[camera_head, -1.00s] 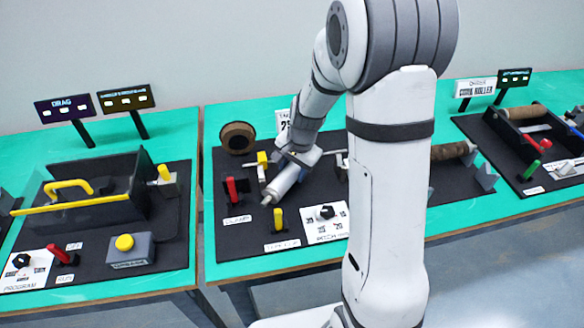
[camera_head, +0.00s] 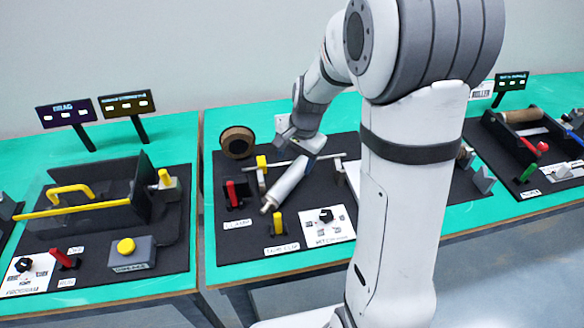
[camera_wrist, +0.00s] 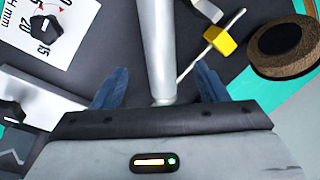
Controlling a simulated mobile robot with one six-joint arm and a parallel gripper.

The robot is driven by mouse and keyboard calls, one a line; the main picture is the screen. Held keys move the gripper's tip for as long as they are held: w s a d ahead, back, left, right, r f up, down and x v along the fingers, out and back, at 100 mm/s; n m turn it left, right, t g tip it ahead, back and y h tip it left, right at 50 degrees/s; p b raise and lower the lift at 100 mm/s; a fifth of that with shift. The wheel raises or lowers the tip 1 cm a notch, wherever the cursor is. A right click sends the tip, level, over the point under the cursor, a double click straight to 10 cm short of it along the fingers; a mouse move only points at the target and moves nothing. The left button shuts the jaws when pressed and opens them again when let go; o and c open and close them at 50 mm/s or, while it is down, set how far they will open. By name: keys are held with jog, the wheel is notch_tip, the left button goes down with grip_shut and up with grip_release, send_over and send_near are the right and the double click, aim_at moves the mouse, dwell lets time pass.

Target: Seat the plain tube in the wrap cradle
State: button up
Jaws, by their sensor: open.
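The plain tube (camera_head: 287,184) is a smooth light-grey cylinder on the middle station. It lies slanted, its near end toward the yellow lever. My gripper (camera_head: 302,148) is at the tube's far upper end. In the wrist view, the tube (camera_wrist: 157,45) runs between the two spread blue fingers of my gripper (camera_wrist: 160,80), with gaps on both sides. Its end shows close to the palm. A thin rod (camera_head: 325,158) between small posts passes by the tube. The cradle's support under the tube is hidden, so I cannot tell how the tube rests.
A brown roll (camera_head: 238,142) stands at the back left of the middle station. A red lever (camera_head: 232,193), a yellow lever (camera_head: 278,223) and a white dial card (camera_head: 328,225) surround the tube. My arm hides the station's right side. The left station (camera_head: 95,215) stands apart across a gap.

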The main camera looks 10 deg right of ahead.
notch_tip(320, 180, up, 7)
jog(key=s+d+r+n, duration=0.1)
jog(key=s+n, duration=0.3)
jog(key=s, duration=0.6)
jog(key=s+d+r+n+t+h, duration=0.1)
jog(key=s+r+n, duration=0.2)
jog(key=s, duration=0.7)
jog(key=shift+s+n+h, duration=0.25)
jog(key=shift+n+h, duration=0.05)
jog(key=shift+n, duration=0.7)
jog(key=shift+o, duration=0.3)
